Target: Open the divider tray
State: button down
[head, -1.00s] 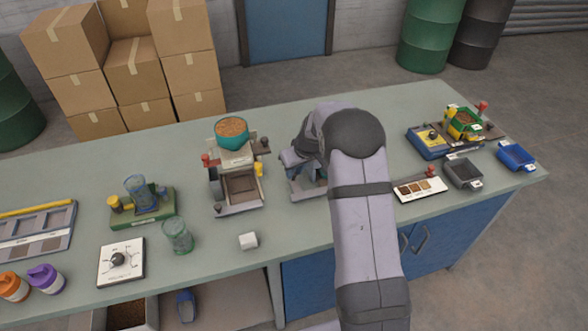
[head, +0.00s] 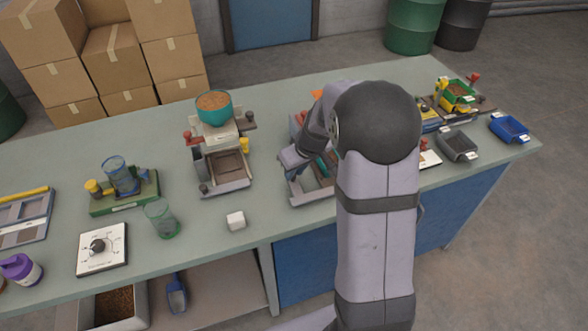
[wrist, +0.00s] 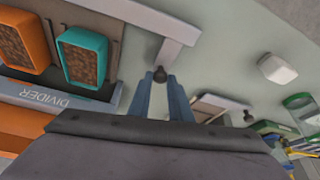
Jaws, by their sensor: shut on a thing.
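The divider (head: 297,122) stands at mid-bench in the head view, partly hidden behind my arm. Its grey tray (head: 312,196) extends toward the bench's front edge. In the wrist view the DIVIDER label (wrist: 45,96) shows beside an orange cup (wrist: 22,42) and a teal cup (wrist: 82,56), both holding brown grain. A grey bar (wrist: 150,20) with a short arm leads to a dark round knob (wrist: 160,74). My gripper (wrist: 161,86) is shut on this knob, its blue fingers on either side. In the head view my gripper is mostly hidden by my wrist.
A filler with a teal bowl (head: 214,106) stands left of the divider. A white cube (head: 236,220) and a green cup (head: 160,218) stand near the front edge. Grey (head: 457,145) and blue (head: 510,128) bins are at right. The bench between cube and divider is clear.

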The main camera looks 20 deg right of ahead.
jog(key=c, duration=1.6)
grip_release()
jog(key=shift+b+v, duration=0.7)
jog(key=shift+v, duration=3)
